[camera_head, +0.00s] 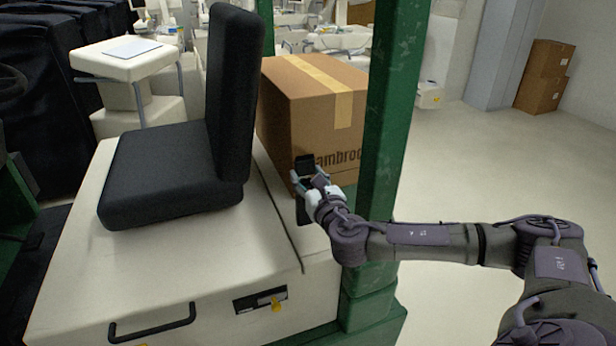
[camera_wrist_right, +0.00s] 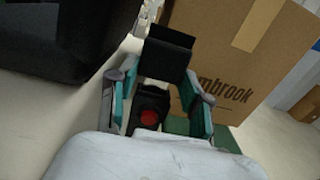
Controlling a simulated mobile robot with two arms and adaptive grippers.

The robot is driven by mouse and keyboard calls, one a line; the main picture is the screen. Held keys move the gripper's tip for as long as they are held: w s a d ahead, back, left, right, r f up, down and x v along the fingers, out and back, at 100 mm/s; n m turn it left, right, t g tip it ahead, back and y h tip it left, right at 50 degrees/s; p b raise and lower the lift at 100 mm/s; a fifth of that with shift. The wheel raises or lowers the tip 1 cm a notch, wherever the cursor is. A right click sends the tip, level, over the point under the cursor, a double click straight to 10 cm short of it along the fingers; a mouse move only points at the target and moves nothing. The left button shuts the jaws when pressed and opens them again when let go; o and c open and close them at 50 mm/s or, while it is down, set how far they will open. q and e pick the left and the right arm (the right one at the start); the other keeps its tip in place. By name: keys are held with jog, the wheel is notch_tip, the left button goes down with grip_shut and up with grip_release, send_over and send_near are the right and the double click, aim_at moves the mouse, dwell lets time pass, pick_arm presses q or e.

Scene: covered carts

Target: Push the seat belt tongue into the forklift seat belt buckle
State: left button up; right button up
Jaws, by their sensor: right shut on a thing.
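My right gripper (camera_head: 309,176) is shut on the black seat belt tongue (camera_head: 304,162), beside the seat's right side. In the right wrist view, the tongue (camera_wrist_right: 168,52) is a black block between the tips of the teal fingers (camera_wrist_right: 162,82). The buckle (camera_wrist_right: 148,112) is black with a red button and shows just below the tongue in that picture. In the head view a dark part of the buckle (camera_head: 304,214) shows under the gripper, on the white housing. I cannot tell whether tongue and buckle touch. My left gripper is out of view.
The black forklift seat (camera_head: 170,170) stands on the white housing (camera_head: 90,280), left of the gripper. A cardboard box (camera_head: 310,110) is close behind the gripper. A green post (camera_head: 392,120) rises just right of it. Open floor (camera_head: 500,170) lies to the right.

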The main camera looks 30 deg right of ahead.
jog(key=shift+f+b, duration=0.55)
jog(key=shift+f, duration=0.3)
jog(key=o, duration=1.3)
jog(key=shift+c, duration=0.2)
jog(key=shift+s, duration=0.1)
jog(key=v, duration=1.2)
